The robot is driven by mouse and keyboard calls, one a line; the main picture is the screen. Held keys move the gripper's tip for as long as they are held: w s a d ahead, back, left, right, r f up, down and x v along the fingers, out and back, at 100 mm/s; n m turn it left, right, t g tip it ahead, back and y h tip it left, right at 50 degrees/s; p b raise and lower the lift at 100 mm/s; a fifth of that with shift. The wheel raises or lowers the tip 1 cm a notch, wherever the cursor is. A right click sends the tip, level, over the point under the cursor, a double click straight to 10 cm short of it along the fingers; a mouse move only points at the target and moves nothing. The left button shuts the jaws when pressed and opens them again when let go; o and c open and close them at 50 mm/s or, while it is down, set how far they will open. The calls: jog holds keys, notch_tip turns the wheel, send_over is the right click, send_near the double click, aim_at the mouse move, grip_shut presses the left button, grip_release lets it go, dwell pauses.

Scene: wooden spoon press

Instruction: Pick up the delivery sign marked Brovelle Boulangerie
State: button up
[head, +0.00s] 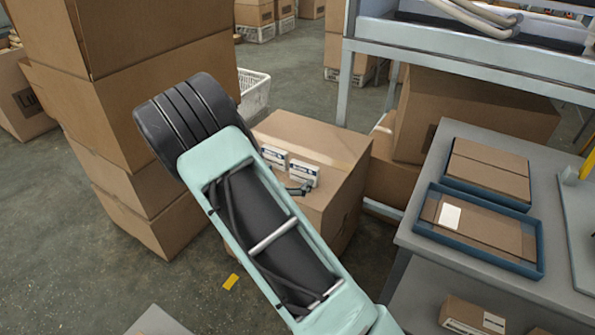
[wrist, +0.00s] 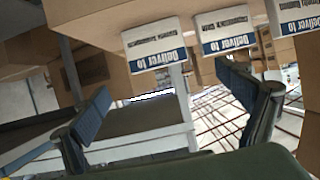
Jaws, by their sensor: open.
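Three small white and blue "Deliver to" signs show upside down along the top of the wrist view: a left sign (wrist: 155,43), a middle sign (wrist: 225,30) and a right sign (wrist: 296,14) cut by the edge. Their smaller lines are too small to read, so I cannot tell which is Brovelle Boulangerie. In the head view two signs, one farther (head: 273,156) and one nearer (head: 304,173), stand on a cardboard box (head: 335,195). My gripper (wrist: 164,84) is open and empty, its fingers apart just short of the signs; its tip (head: 298,189) shows beside the nearer sign.
Tall stacked cartons (head: 130,110) rise left of my arm. A grey table (head: 430,235) with blue trays (head: 538,250) is at the right, below a metal rack (head: 450,62). A white basket (head: 254,90) sits behind the box. Floor is open at lower left.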

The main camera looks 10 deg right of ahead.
aim_at(303, 170)
jog(key=x, duration=0.2)
jog(key=b+x, duration=0.1)
jog(key=x, duration=0.1)
jog(key=shift+d+f, duration=0.15)
jog(key=shift+f, duration=0.35)
jog(key=b+x, duration=0.2)
jog(key=x, duration=0.3)
jog(key=shift+d+r, duration=0.1)
jog(key=shift+d, duration=0.1)
jog(key=shift+w+d, duration=0.25)
jog(key=shift+w, duration=0.15)
jog(key=shift+c, duration=0.2)
jog(key=c, duration=1.2)
